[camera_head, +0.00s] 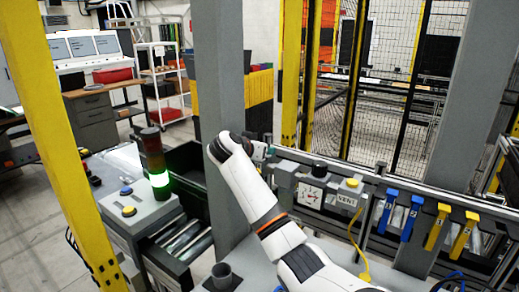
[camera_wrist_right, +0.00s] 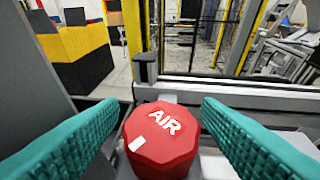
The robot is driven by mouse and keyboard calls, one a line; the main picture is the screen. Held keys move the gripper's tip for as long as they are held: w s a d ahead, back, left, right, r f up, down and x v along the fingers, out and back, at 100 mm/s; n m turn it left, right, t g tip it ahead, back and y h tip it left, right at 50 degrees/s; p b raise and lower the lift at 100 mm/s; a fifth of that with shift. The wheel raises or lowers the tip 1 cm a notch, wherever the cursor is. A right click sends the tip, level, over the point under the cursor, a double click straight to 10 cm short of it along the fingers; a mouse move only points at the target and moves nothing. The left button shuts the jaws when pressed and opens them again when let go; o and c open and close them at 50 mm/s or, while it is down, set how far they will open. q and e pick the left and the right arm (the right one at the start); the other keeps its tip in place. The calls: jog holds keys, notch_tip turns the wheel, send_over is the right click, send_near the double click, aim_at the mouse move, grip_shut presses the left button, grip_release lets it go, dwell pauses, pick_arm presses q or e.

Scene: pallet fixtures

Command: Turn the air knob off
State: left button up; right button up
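The red air knob (camera_wrist_right: 163,142) is many-sided, with white AIR lettering and a white mark on its left face. It sits low in the middle of the right wrist view. My right gripper (camera_wrist_right: 161,108) is open, with one teal finger on each side of the knob. I see small gaps, so the fingers do not appear to grip it. In the head view my right arm reaches up to the rail, where a bit of teal gripper (camera_head: 267,151) shows past the wrist. The knob is hidden there. My left gripper is out of view.
Right of my arm are a dial gauge (camera_head: 311,195) and a VENT box (camera_head: 343,193) with a yellow button. Blue and yellow levers (camera_head: 412,217) hang farther right. A grey post (camera_head: 220,100) stands close behind my wrist. A control box (camera_head: 137,207) with a lit green lamp is at left.

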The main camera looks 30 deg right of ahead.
jog(key=shift+s+a+b, duration=0.15)
jog(key=shift+a+b, duration=0.2)
jog(key=b+v, duration=0.4)
jog(key=v, duration=0.7)
jog(key=shift+r, duration=0.2)
